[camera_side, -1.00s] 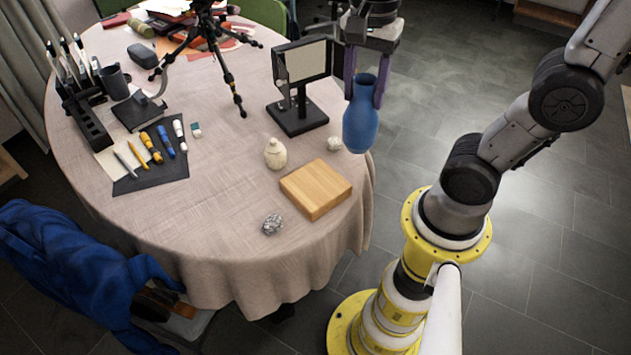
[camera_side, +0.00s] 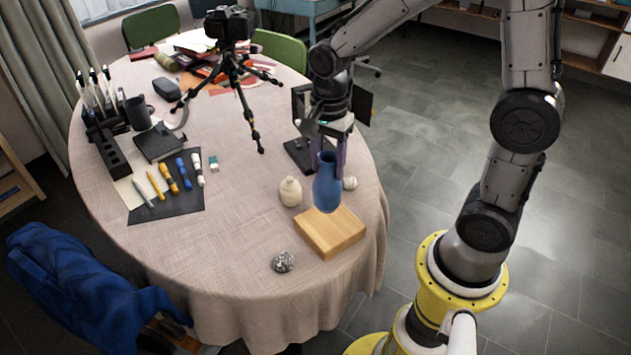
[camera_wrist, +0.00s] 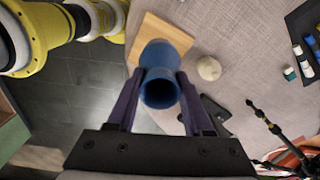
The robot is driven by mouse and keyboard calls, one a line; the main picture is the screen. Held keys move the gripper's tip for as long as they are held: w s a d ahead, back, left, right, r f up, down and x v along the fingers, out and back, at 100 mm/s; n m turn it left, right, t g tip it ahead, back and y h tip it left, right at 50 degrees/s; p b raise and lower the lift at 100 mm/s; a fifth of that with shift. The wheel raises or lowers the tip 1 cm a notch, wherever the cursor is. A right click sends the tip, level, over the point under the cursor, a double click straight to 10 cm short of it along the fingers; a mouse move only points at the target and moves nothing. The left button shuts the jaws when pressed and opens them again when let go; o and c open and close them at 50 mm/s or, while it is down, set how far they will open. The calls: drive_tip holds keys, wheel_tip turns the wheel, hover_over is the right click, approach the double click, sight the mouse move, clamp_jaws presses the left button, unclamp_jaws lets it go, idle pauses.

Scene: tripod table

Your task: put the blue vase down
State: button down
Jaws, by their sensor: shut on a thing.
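The blue vase (camera_side: 327,184) is upright in my gripper (camera_side: 329,150), which is shut on its neck. In the side view the vase's base overlaps the far part of the wooden board (camera_side: 329,238); I cannot tell whether it touches. In the wrist view the vase (camera_wrist: 160,75) shows its open mouth between the two purple fingers of my gripper (camera_wrist: 160,92). The board (camera_wrist: 157,35) shows beyond the vase there, partly hidden by it.
The table's front left is clear.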

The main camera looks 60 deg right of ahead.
drive_tip(key=w+f, duration=0.2)
drive_tip(key=f, duration=0.1)
drive_tip(key=shift+w+f, duration=0.1)
drive_tip(key=shift+w, duration=0.3)
drive_tip(key=shift+w+f, duration=0.15)
drive_tip(key=shift+f, duration=1.7)
drive_tip(key=shift+c, duration=1.5)
unclamp_jaws()
